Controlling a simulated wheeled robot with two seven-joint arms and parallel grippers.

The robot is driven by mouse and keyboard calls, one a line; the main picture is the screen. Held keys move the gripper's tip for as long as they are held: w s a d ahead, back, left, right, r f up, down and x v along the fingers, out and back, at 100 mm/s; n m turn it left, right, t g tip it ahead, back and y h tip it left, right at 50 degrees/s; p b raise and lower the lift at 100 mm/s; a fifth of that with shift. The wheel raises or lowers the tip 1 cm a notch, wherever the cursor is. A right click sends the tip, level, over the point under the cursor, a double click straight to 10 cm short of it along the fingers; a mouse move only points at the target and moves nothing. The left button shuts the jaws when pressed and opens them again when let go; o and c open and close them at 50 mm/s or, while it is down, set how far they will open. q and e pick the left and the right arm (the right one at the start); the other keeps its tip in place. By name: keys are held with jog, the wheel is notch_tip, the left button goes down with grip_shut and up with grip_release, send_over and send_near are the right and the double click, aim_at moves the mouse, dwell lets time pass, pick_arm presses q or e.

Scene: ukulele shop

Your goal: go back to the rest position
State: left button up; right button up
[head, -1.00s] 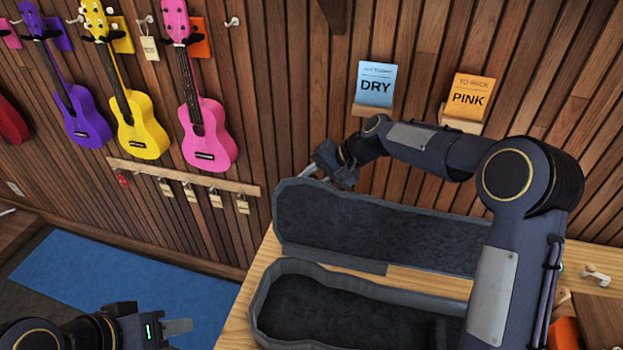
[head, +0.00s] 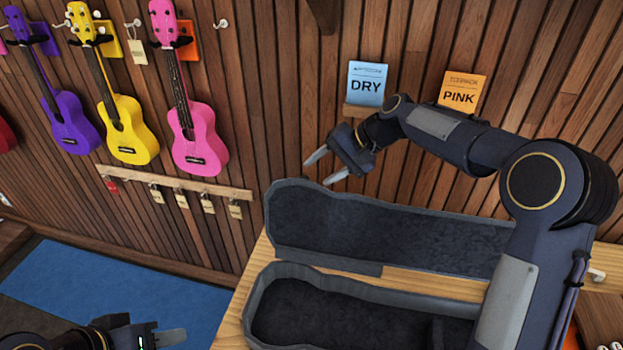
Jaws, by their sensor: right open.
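My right gripper (head: 325,169) is open and empty, held above the far left end of the open case lid and in front of the wooden wall. Its two fingers are spread apart and point left. The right arm reaches in from the lower right, over the case. My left gripper (head: 172,338) is at the bottom left edge, partly cut off, over the floor beside the table. One finger shows, so its opening is unclear.
An open, empty ukulele case (head: 350,318) lies on the wooden table (head: 232,325). Purple (head: 72,125), yellow (head: 128,130) and pink (head: 199,138) ukuleles hang on the wall. A blue mat (head: 120,285) covers the floor.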

jog(key=shift+d+r, duration=0.4)
jog(key=shift+s, duration=0.1)
jog(key=s+d+r+n+t+h, duration=0.15)
jog(key=s+d, duration=0.25)
jog(key=s, duration=0.4)
jog(key=s+d+r+m+t+h, duration=0.1)
jog(key=s+d+r, duration=0.2)
jog(key=s+d, duration=0.35)
jog(key=s+f+n+h, duration=0.1)
jog(key=s+f, duration=0.3)
jog(key=s, duration=0.6)
jog(key=s+d+f+n+t+h, duration=0.1)
jog(key=s+f, duration=0.3)
jog(key=s, duration=0.6)
jog(key=shift+f, duration=0.15)
